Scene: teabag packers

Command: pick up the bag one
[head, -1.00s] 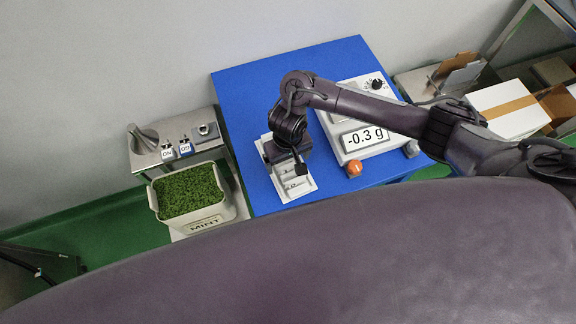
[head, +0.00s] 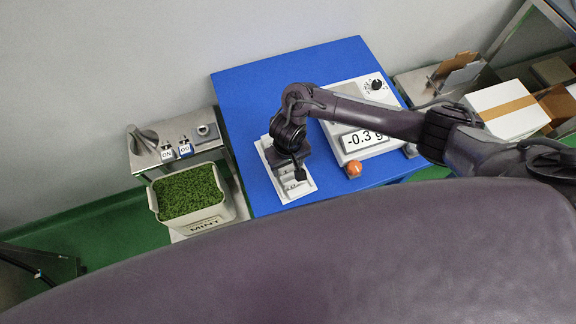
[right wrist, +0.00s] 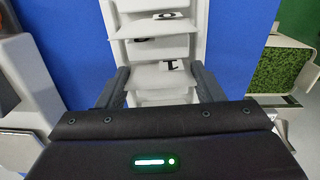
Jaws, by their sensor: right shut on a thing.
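Bag one (right wrist: 158,76), a small white bag with a black "1" label, sits in the white slotted rack (head: 308,187) on the blue table. My right gripper (right wrist: 161,86) is over the rack, with one dark finger at each side of this bag, shut on it. In the head view my right gripper (head: 298,172) covers most of the rack, so the bag is partly hidden there. Other white bags with black labels (right wrist: 157,48) lie in the rack slots beyond it. My left gripper is not in view.
A scale (head: 337,132) reading -0.3 g stands right of the rack, with an orange ball-like knob (head: 353,170) in front. A mint bin (head: 223,211) and a steel stand (head: 143,160) are on the left. The blue table (head: 240,88) is clear behind.

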